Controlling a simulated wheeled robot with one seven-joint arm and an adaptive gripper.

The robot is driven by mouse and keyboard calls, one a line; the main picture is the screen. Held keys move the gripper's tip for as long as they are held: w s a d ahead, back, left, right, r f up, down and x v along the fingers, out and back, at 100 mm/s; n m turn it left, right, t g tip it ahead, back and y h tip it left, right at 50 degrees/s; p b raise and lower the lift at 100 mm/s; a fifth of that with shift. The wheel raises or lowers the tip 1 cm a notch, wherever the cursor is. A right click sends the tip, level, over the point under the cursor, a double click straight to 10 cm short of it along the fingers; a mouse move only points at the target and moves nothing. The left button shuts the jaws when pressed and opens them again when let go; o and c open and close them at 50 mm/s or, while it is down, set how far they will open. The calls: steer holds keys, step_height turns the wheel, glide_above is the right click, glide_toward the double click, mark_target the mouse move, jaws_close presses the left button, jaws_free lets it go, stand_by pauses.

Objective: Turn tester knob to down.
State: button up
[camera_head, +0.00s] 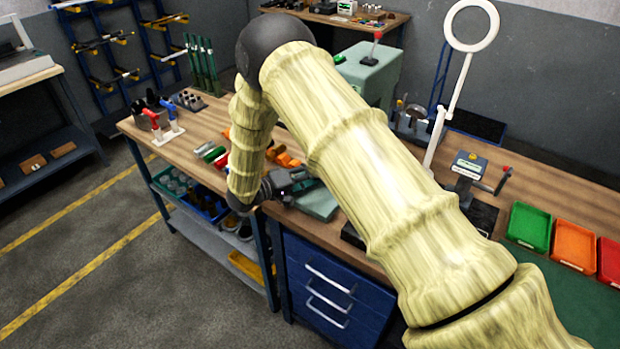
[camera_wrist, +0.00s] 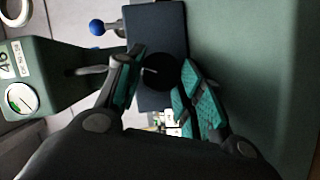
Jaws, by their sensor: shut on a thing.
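In the wrist view, the tester knob (camera_wrist: 160,73) is a round black knob on a dark panel (camera_wrist: 165,20) of a grey-green housing (camera_wrist: 245,60). A short pale mark shows on the knob, lying roughly sideways in the picture. My gripper (camera_wrist: 163,62) has its two teal-padded fingers on either side of the knob and is shut on it. In the head view, my gripper (camera_head: 288,182) is at the front edge of the bench, beside a low grey-green box (camera_head: 318,204). My arm hides much of the bench, and the knob cannot be made out there.
In the wrist view, a lever with a blue ball (camera_wrist: 97,27) and a green unit with a round gauge (camera_wrist: 21,98) are close on the left. In the head view, blue drawers (camera_head: 330,295) stand below the bench. Green (camera_head: 529,226) and orange (camera_head: 576,244) trays lie right.

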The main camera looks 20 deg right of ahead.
steer(key=shift+w+a+f+n+h+b, duration=0.1)
steer(key=shift+n+h+b, duration=0.45)
steer(key=shift+n, duration=0.55)
steer(key=o, duration=0.7)
steer(key=shift+o, duration=0.3)
steer(key=shift+a, duration=0.1)
steer(key=v, duration=1.2)
steer(key=shift+f, duration=0.2)
